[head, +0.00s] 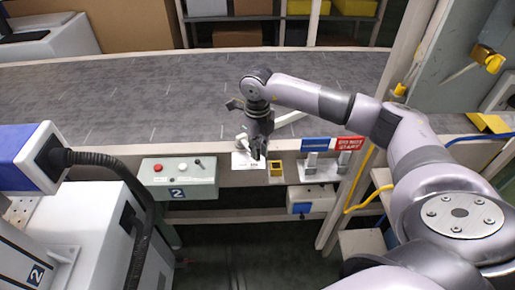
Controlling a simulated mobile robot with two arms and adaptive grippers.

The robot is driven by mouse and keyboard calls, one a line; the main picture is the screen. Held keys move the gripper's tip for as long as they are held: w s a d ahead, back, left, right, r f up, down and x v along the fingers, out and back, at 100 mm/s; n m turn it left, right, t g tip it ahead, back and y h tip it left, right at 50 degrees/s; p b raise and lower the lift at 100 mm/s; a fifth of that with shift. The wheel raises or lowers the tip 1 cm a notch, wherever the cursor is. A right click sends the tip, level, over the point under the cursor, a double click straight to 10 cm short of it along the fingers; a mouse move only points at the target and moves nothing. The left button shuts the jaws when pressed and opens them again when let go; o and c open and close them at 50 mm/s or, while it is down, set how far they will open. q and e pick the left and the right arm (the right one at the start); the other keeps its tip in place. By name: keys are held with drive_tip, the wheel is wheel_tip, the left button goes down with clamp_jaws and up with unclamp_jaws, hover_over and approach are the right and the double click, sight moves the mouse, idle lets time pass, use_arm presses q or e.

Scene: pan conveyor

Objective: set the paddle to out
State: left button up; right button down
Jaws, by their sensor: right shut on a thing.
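My right gripper (257,154) points down at the conveyor's near rail, beside a white label plate (243,161). It is shut on what looks like the paddle's handle, which the fingers mostly hide. A small pale knob (242,138) shows just left of the fingers; I cannot tell if it is part of that handle. A pale bar (291,118), apparently the paddle, slants over the belt to the right, partly behind my gripper. The lettering on the plate is too small to read. My left gripper is not in view.
The grey conveyor belt (130,97) is bare. A control box (178,177) with buttons hangs left of the gripper. A blue-and-white machine (30,158) stands at left.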

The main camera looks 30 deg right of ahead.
drive_tip(key=shift+a+m, duration=0.55)
drive_tip(key=shift+m, duration=0.05)
idle(0.8)
drive_tip(key=shift+a+m, duration=0.3)
drive_tip(key=shift+a, duration=0.05)
drive_tip(key=a+m, duration=0.1)
drive_tip(key=w+a+m, duration=0.1)
drive_tip(key=a, duration=0.1)
drive_tip(key=shift+w+a+m+b, duration=0.1)
drive_tip(key=shift+a+m+b, duration=0.05)
drive_tip(key=shift+m+b, duration=0.2)
drive_tip(key=shift+w+a+r, duration=0.1)
drive_tip(key=shift+w+a, duration=0.05)
drive_tip(key=shift+a, duration=0.05)
idle(0.5)
drive_tip(key=c, duration=1.6)
unclamp_jaws()
drive_tip(key=shift+w+a, duration=0.15)
drive_tip(key=shift+c, duration=0.2)
drive_tip(key=shift+o, duration=0.4)
drive_tip(key=shift+d, duration=0.2)
